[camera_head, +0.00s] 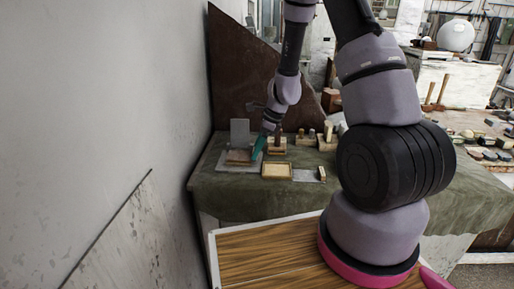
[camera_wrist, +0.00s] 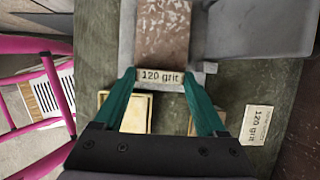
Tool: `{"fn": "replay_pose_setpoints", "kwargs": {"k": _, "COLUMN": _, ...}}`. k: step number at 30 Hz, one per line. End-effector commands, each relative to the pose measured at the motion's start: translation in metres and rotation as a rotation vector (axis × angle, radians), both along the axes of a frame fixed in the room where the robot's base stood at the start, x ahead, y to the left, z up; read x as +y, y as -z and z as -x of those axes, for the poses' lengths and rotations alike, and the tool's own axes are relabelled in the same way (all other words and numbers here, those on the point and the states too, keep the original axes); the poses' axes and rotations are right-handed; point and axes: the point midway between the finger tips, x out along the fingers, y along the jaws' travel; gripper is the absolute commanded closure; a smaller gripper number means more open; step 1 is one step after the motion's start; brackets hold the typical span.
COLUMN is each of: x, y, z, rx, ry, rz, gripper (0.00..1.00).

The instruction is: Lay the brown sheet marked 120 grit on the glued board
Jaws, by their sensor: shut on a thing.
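My gripper (camera_wrist: 160,80) has its teal fingers on either side of a pale tab marked 120 grit (camera_wrist: 160,77). In the head view my gripper (camera_head: 258,148) is low over the left part of the green-covered table. A brown piece with white flecks (camera_wrist: 163,32) extends beyond the tab. I cannot tell whether this is the sheet or the glued board, or whether the two touch. In the head view a brown piece (camera_head: 238,156) shows beside the fingers, over a grey slab (camera_head: 228,168). My fingers hide part of the contact.
A shallow wooden tray (camera_head: 276,170) lies right of the slab, with a grey plate (camera_head: 306,175) beside it. A grey panel (camera_head: 240,131) stands behind the slab. A wall closes the left side.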

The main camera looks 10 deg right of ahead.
Motion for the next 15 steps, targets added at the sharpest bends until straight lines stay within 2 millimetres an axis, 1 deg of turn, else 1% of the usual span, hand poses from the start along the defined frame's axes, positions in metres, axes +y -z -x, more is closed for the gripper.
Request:
{"fn": "replay_pose_setpoints", "kwargs": {"k": 11, "x": -0.0002, "y": 0.0077, "z": -0.0001, "rx": 0.0, "ry": 0.0, "rz": 0.0, "gripper": 0.79}}
{"fn": "replay_pose_setpoints", "kwargs": {"k": 12, "x": -0.0001, "y": 0.0076, "z": -0.0001, "rx": -0.001, "ry": -0.001, "rz": 0.0, "gripper": 0.15}}
{"fn": "replay_pose_setpoints", "kwargs": {"k": 13, "x": -0.0001, "y": 0.0075, "z": -0.0002, "rx": -0.001, "ry": -0.001, "rz": 0.0, "gripper": 0.03}}
{"fn": "replay_pose_setpoints", "kwargs": {"k": 14, "x": -0.0001, "y": 0.0075, "z": -0.0002, "rx": -0.001, "ry": -0.001, "rz": 0.0, "gripper": 0.0}}
{"fn": "replay_pose_setpoints", "kwargs": {"k": 15, "x": -0.0001, "y": 0.0075, "z": -0.0002, "rx": -0.001, "ry": -0.001, "rz": 0.0, "gripper": 0.0}}
